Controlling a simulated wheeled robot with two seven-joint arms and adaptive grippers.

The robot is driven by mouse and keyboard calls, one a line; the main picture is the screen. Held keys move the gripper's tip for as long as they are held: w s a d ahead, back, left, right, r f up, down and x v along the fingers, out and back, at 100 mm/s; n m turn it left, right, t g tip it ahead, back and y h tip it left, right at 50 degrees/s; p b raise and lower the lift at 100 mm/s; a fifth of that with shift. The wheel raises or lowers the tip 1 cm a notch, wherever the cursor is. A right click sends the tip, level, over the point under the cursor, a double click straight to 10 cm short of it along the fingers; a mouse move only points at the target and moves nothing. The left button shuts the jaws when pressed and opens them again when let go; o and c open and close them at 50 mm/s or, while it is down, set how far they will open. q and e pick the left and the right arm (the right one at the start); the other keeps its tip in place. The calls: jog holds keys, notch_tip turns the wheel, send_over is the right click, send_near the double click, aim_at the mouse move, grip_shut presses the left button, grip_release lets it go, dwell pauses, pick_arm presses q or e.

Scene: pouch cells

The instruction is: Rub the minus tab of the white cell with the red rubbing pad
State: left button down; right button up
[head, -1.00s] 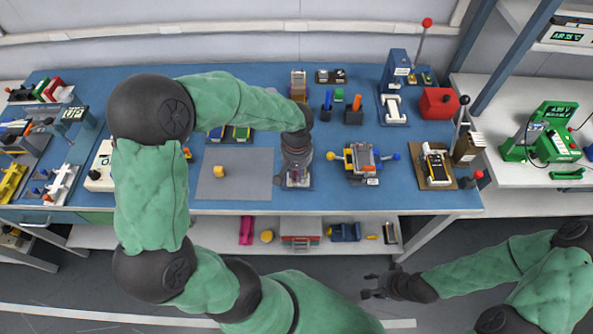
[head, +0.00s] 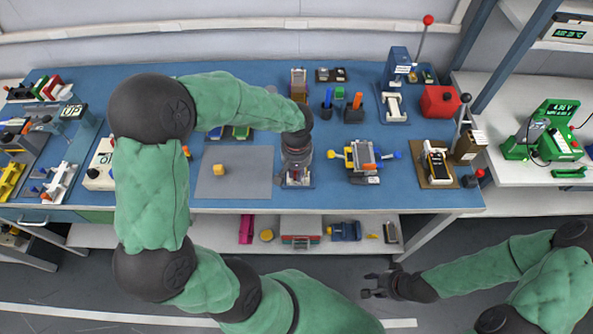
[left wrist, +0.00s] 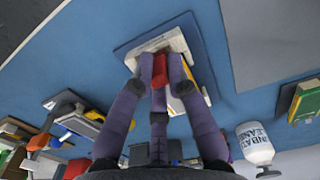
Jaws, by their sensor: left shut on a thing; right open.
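My left gripper (head: 297,176) points down over a small dark plate at the front middle of the blue table. In the left wrist view the gripper (left wrist: 160,70) is shut on the red rubbing pad (left wrist: 160,66). The pad is over, or against, one end of the white cell (left wrist: 172,42), which lies on a blue-grey plate (left wrist: 127,50). The fingers hide part of the cell. I cannot tell whether the pad touches a tab, or which tab. My right gripper (head: 370,285) is open and empty, low in front of the table.
A white bottle (left wrist: 254,146) shows in the left wrist view. A lower shelf (head: 270,240) holds several items.

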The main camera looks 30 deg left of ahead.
pick_arm(q)
jog(key=shift+a, duration=0.15)
jog(key=shift+s+a, duration=0.45)
jog(key=shift+a, duration=0.1)
jog(key=shift+w+d, duration=0.1)
jog(key=shift+d, duration=0.05)
jog(key=shift+w+d+f, duration=0.1)
jog(key=shift+w+d, duration=0.25)
jog(key=shift+d, duration=0.2)
jog(key=shift+s+a, duration=0.1)
jog(key=shift+s+a, duration=0.35)
jog(key=shift+a, duration=0.25)
jog(key=shift+w+d, duration=0.1)
